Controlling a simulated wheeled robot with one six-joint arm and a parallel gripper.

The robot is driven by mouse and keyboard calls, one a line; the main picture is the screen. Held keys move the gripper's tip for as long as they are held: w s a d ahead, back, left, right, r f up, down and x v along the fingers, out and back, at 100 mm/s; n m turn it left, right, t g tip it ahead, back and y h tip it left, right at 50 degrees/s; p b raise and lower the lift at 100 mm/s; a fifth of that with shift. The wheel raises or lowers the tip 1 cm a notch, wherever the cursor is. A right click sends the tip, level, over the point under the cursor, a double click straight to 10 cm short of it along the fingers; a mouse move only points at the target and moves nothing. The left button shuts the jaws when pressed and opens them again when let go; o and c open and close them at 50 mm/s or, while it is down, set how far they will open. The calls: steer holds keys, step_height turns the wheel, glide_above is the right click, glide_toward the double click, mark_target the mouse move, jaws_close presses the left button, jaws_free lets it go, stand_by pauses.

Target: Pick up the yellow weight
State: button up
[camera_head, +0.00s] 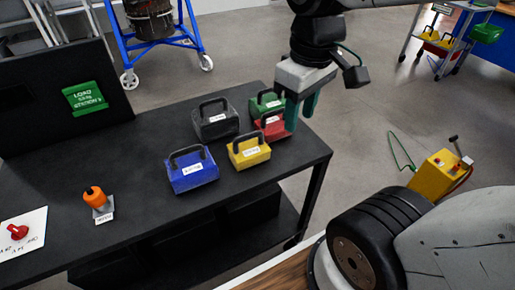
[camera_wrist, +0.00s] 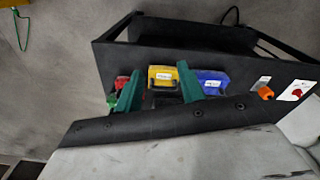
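The yellow weight (camera_head: 249,153) is a block with a dark handle and a white label. It stands upright on the black table (camera_head: 140,150), between the blue weight (camera_head: 191,172) and the red weight (camera_head: 271,125). My gripper (camera_head: 300,118) hangs above the table's right end, beside the red and green weights, with its green fingers pointing down. In the wrist view the gripper (camera_wrist: 158,92) has its fingers apart with nothing held between them. The yellow weight (camera_wrist: 164,78) shows between the fingers, farther off, its lower part partly hidden by a dark handle.
A black weight (camera_head: 215,119) and a green weight (camera_head: 265,104) stand close by. An orange-topped item (camera_head: 95,198), a red knob on a white card (camera_head: 17,232) and a green sign (camera_head: 85,97) are on the left. A yellow box (camera_head: 436,176) stands on the floor at right.

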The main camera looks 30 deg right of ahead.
steer(key=w+a+f+n+g, duration=0.1)
steer(key=w+f+n, duration=0.3)
steer(key=w+n, duration=0.45)
steer(key=n+g, duration=0.2)
steer(key=n, duration=0.4)
glide_above(249, 137)
steer(key=w, duration=0.2)
steer(key=w+x, duration=0.2)
steer(key=x, duration=1.3)
steer(key=shift+s+d+f, duration=0.1)
steer(key=shift+f, duration=0.25)
jaws_close()
